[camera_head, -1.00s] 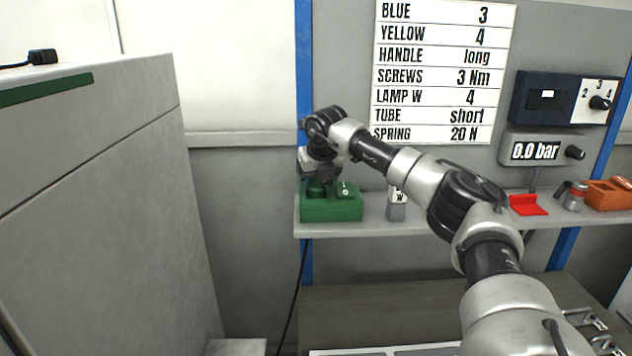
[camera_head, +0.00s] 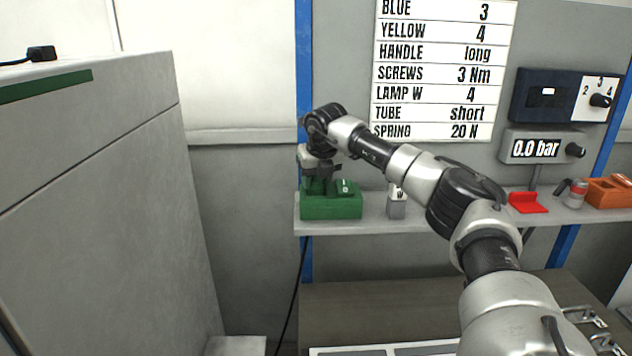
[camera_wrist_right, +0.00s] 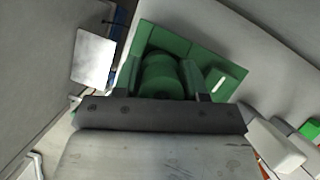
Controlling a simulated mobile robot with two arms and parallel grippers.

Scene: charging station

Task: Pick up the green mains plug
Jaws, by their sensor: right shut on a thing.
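The green mains plug (camera_wrist_right: 160,76) is a round green body, seen between the fingers of my right gripper (camera_wrist_right: 170,84) in the right wrist view. In the head view my right gripper (camera_head: 318,181) points down over a green box (camera_head: 332,208) on the left end of the shelf. It is shut on the plug, which shows as a small green shape at the fingers. Whether the plug is clear of the box cannot be told. The green box also shows behind the plug in the wrist view (camera_wrist_right: 205,55). My left gripper is out of view.
A green block with a white mark (camera_head: 346,187) is on the box beside the gripper. A tall grey cabinet (camera_head: 100,180) stands left, with a black connector (camera_head: 42,54) on top.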

